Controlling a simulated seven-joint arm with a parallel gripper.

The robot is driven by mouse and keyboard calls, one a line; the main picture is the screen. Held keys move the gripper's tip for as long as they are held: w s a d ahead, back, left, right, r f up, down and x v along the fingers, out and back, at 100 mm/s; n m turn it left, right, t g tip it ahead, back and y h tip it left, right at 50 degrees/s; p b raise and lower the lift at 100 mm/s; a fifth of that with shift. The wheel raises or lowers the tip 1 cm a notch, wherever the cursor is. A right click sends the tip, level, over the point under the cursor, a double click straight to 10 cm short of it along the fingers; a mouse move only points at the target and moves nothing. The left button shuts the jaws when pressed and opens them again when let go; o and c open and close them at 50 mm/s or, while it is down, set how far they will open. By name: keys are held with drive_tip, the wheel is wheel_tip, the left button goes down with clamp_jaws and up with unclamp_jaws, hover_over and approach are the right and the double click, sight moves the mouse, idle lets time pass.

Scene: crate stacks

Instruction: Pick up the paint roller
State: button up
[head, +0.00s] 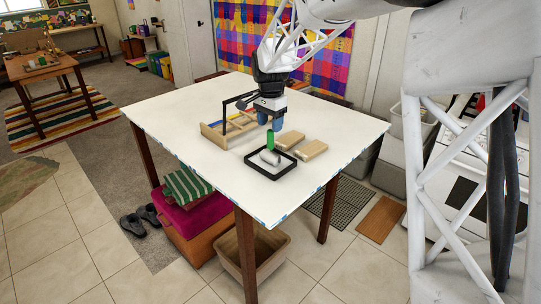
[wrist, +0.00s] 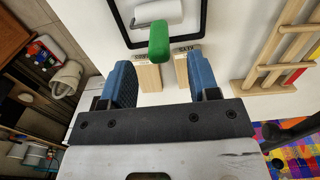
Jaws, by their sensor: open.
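The paint roller has a green handle (head: 270,140) and a pale roller head (head: 269,157). The head lies within a black-rimmed tray (head: 259,170) on the white table, and the handle points up, out of the tray. My gripper (head: 269,122) is open and empty, pointing down just above the handle. The wrist view shows both fingers (wrist: 160,76) apart.
Two wooden blocks (head: 290,140) (head: 312,149) lie right of the tray, close to my gripper. A wooden rack with coloured bars (head: 213,133) stands to the left. The table's (head: 190,105) left part and front corner are clear.

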sight(270, 130)
drive_tip(key=shift+f, duration=0.2)
drive_tip(key=shift+f, duration=2.55)
drive_tip(key=shift+c, duration=0.3)
clamp_jaws()
